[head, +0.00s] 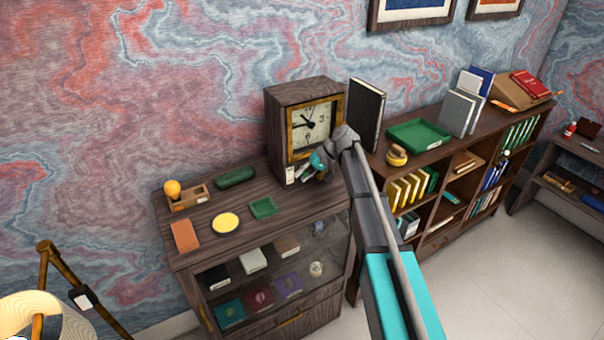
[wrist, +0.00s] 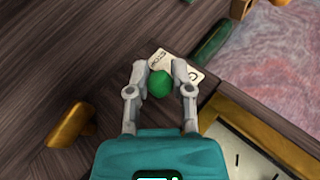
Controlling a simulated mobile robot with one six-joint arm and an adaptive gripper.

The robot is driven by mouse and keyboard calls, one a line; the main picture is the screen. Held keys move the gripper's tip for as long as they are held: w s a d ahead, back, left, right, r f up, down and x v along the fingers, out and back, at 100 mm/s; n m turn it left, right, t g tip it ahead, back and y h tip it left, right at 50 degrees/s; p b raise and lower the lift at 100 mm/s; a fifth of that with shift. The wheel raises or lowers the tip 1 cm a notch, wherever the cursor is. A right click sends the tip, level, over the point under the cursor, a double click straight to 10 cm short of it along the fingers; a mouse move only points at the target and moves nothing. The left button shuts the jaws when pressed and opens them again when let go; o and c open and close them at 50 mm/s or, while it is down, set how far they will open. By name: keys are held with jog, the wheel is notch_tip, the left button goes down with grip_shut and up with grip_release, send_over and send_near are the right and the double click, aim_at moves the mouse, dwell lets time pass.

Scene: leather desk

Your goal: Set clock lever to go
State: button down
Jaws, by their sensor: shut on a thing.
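The dark wooden clock (head: 276,121) stands upright on the cabinet top, its square brass-framed face toward the room. In the wrist view part of its face (wrist: 248,155) fills the lower right corner. My gripper (head: 318,166) is low in front of the clock's lower part. In the wrist view my gripper (wrist: 160,68) is shut on a round green knob (wrist: 160,87), one finger on each side. A pale label card (wrist: 195,75) lies just beyond the knob, with lettering partly hidden by the right finger. The lever's shaft is hidden, so its setting cannot be told.
A brass piece (wrist: 70,124) shows left of my gripper in the wrist view.

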dwell(0.4)
jog(key=shift+c, duration=2.4)
grip_release()
